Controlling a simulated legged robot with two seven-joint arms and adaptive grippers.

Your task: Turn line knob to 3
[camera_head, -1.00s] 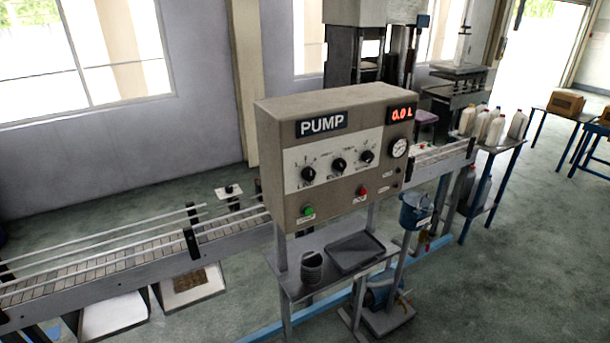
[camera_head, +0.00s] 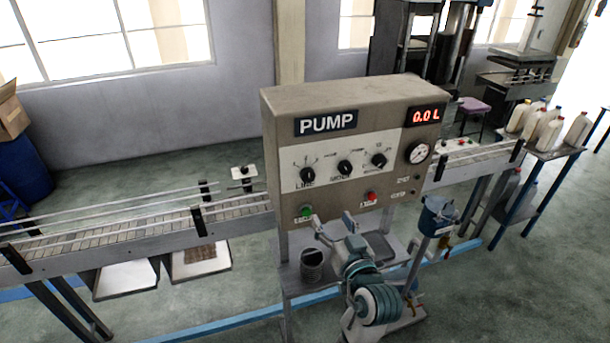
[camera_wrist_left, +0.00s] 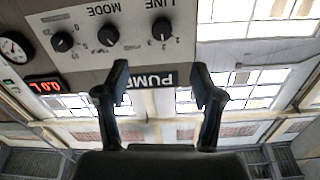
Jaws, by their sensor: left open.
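The pump panel (camera_head: 360,130) is a grey-brown box with three black knobs in a row. The line knob (camera_head: 307,175) is the leftmost one, above the LINE label. In the left wrist view, which is upside down, the line knob (camera_wrist_left: 162,29) is upper centre, with small numbers around it. I cannot tell its exact setting. My left gripper (camera_head: 334,222) is in front of the panel's lower edge, below the line knob and apart from it. Its open, empty fingers (camera_wrist_left: 160,85) stand in front of the PUMP label in the wrist view. My right gripper is not in view.
The mode knob (camera_head: 345,168) and a third knob (camera_head: 379,160) are close to the right. A green button (camera_head: 306,210) and a red button (camera_head: 371,196) sit below. A shelf holds a dark cup (camera_head: 312,264). A conveyor (camera_head: 130,230) runs left behind.

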